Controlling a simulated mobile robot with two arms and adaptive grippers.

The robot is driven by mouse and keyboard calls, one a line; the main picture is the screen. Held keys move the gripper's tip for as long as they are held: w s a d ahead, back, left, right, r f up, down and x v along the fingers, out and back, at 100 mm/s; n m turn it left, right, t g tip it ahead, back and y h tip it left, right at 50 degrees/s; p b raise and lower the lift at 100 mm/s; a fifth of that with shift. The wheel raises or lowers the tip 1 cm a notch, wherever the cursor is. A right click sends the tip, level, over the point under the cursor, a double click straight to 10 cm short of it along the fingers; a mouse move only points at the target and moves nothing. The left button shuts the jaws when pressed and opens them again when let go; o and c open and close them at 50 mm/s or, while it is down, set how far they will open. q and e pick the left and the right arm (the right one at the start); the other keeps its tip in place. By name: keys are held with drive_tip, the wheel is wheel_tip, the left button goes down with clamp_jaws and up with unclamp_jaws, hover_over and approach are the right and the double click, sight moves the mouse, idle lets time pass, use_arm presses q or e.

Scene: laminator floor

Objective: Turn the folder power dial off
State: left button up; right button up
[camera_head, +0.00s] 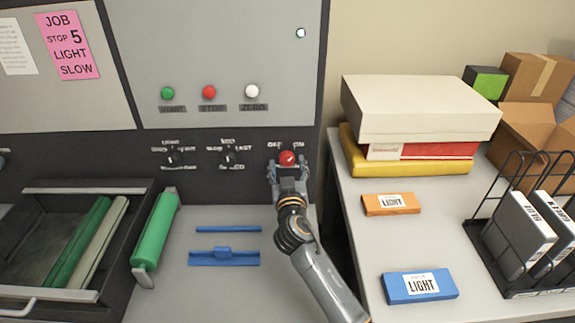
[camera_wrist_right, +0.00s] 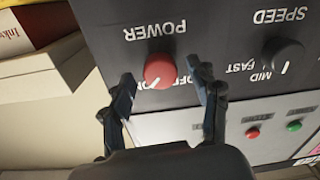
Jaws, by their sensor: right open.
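The red power dial (camera_head: 287,158) sits on the dark lower strip of the machine panel, below its OFF and ON labels. It also shows in the right wrist view (camera_wrist_right: 159,70), upside down, under the word POWER. Its white pointer mark leans toward the ON side. My right gripper (camera_head: 288,169) is open at the dial. In the right wrist view its two fingers (camera_wrist_right: 165,80) stand on either side of the dial with gaps visible, the dial lying between and slightly beyond the tips. My left gripper is not in view.
A speed dial (camera_head: 227,158) and another black dial (camera_head: 171,158) lie to the left. Green, red and white buttons (camera_head: 209,92) sit above. Blue bars (camera_head: 224,258) and a green roller (camera_head: 155,230) lie on the grey surface. A side table (camera_head: 350,235) holds boxes at right.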

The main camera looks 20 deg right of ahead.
drive_tip(key=shift+c, duration=1.3)
drive_tip(key=c, duration=0.9)
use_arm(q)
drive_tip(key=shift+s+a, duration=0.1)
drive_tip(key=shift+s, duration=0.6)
